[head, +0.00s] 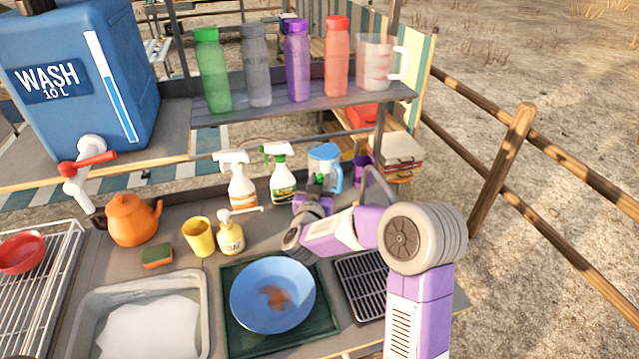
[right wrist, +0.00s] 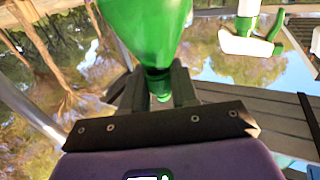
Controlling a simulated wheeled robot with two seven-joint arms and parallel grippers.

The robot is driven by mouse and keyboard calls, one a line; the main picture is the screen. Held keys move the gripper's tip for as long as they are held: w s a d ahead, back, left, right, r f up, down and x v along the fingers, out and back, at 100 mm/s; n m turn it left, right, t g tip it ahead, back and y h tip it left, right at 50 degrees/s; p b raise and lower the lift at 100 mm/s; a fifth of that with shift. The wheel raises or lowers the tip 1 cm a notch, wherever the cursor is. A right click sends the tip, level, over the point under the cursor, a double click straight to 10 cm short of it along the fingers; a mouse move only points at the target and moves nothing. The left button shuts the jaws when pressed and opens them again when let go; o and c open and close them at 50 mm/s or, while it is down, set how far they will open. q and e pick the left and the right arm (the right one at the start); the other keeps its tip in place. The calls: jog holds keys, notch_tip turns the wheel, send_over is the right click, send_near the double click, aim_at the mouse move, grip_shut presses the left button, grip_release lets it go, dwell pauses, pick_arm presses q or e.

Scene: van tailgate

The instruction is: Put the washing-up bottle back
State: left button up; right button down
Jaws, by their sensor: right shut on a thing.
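The washing-up bottle is a green bottle (right wrist: 145,30) that fills the upper middle of the right wrist view, its narrow end between my fingers. My right gripper (right wrist: 158,88) is shut on that narrow end. In the head view the same gripper (head: 318,197) is at the back of the counter, to the right of the spray bottles and in front of a blue jug. Only a small green bit of the bottle (head: 320,179) shows there; most of it is hidden. I cannot tell whether its base touches the counter. My left gripper is out of view.
Two spray bottles, one with a white head (head: 241,188) and one with a green head (head: 283,180), stand close by. The blue jug (head: 328,160) is just behind. A shelf (head: 300,92) with several bottles hangs above. A blue plate (head: 245,300) lies in front.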

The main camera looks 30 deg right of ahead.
jog(key=c, duration=1.3)
grip_release()
jog(key=shift+f, duration=0.15)
jog(key=o, duration=0.4)
jog(key=shift+r, duration=0.2)
jog(key=shift+o, duration=0.2)
jog(key=p+v, duration=0.1)
jog(key=v, duration=1.1)
